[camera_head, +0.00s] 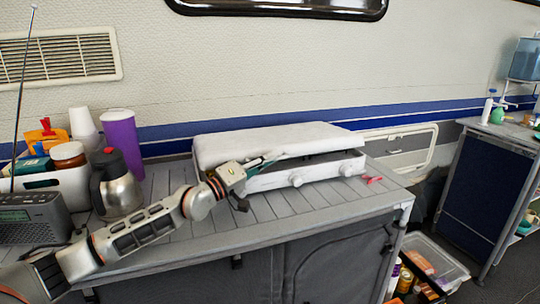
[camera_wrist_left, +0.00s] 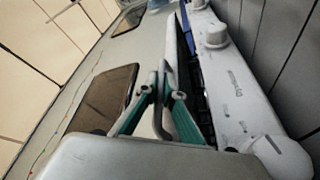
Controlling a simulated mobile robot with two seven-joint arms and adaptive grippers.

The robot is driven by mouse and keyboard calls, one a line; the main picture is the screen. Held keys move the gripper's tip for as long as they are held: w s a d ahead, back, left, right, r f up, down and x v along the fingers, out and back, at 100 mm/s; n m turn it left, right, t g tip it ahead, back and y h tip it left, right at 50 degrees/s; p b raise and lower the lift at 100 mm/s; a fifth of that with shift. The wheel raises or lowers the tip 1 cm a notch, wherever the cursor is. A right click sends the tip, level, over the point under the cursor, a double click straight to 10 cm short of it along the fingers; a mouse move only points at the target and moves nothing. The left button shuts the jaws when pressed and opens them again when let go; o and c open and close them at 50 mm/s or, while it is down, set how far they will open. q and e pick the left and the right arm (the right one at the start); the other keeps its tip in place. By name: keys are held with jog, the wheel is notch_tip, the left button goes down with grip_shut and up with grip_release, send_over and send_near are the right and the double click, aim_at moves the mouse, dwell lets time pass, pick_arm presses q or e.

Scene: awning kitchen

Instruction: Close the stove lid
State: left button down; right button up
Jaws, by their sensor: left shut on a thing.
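The stove (camera_head: 300,174) is a low white box with knobs on its front, on the slatted counter. Its white lid (camera_head: 280,138) lies low over the body, with a narrow gap showing along the front. My left gripper (camera_head: 262,161) is at the lid's front edge, shut on the lid. In the left wrist view, the teal fingers of my left gripper (camera_wrist_left: 160,92) are close together around a thin grey edge. The stove's knobbed front (camera_wrist_left: 235,85) runs along their right, with a dark gap between. The exact contact is partly hidden. My right gripper is out of view.
A steel jug (camera_head: 122,190), a purple cup (camera_head: 122,135) and a radio (camera_head: 35,215) stand on the left of the counter. A small red item (camera_head: 372,179) lies right of the stove. The slatted counter (camera_head: 310,212) in front of the stove is clear.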

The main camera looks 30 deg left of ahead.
pick_arm(q)
jog(key=shift+r, duration=0.15)
jog(key=c, duration=2.4)
grip_release()
jog(key=shift+c, duration=0.2)
jog(key=shift+s, duration=0.15)
jog(key=shift+s, duration=0.2)
jog(key=v, duration=1.1)
jog(key=shift+s, duration=0.2)
jog(key=shift+a, duration=0.1)
jog(key=shift+f, duration=0.3)
